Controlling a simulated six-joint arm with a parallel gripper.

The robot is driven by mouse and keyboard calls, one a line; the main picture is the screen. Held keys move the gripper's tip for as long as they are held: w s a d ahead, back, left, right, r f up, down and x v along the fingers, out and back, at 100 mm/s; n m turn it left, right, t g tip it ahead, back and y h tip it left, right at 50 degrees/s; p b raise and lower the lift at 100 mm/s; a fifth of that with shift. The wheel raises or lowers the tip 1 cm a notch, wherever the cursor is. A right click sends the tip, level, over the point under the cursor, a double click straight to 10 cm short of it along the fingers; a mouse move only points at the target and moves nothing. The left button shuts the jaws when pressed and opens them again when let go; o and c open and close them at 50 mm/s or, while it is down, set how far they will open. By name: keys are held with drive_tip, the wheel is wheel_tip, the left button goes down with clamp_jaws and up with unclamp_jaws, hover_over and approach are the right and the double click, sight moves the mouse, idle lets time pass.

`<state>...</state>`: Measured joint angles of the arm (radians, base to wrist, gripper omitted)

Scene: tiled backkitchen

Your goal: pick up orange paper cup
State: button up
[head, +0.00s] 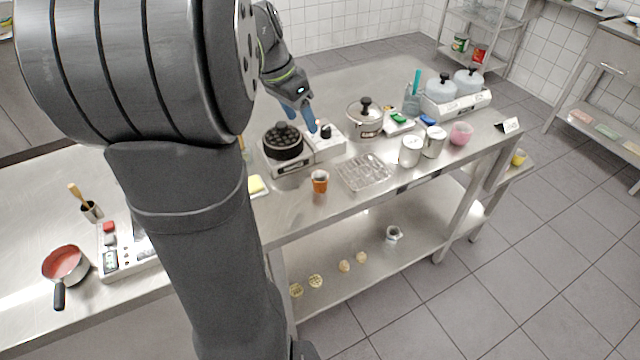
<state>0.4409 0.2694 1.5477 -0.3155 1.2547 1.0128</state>
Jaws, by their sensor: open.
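The orange paper cup (320,182) stands upright near the front edge of the steel table (292,213), left of a clear tray. My gripper (300,124) is behind and slightly left of the cup, above the table by the black pot and a white device. Its blue fingers are apart and point down. It holds nothing that I can see. The gripper is small in the head view, and its exact height over the table is hard to tell.
A black pot (283,142) on a burner and a steel pot (364,118) stand behind the cup. A clear tray (365,172) and metal cans (411,150) are to its right. A yellow sponge (256,185) lies to its left. The table's front edge is close.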

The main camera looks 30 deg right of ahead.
drive_tip(key=s+a+m, duration=0.3)
drive_tip(key=h, duration=0.1)
hover_over(320, 176)
drive_tip(key=s+a, duration=0.1)
drive_tip(key=a, duration=0.1)
wheel_tip(320, 176, down, 12)
drive_tip(key=shift+s+r, duration=0.1)
drive_tip(key=shift+r, duration=0.15)
drive_tip(key=shift+a+x, duration=0.2)
drive_tip(key=shift+x, duration=1.15)
drive_tip(key=shift+a+x, duration=0.25)
drive_tip(key=shift+x, duration=1.1)
drive_tip(key=shift+f, duration=0.15)
drive_tip(key=shift+c, duration=0.4)
drive_tip(key=c, duration=1)
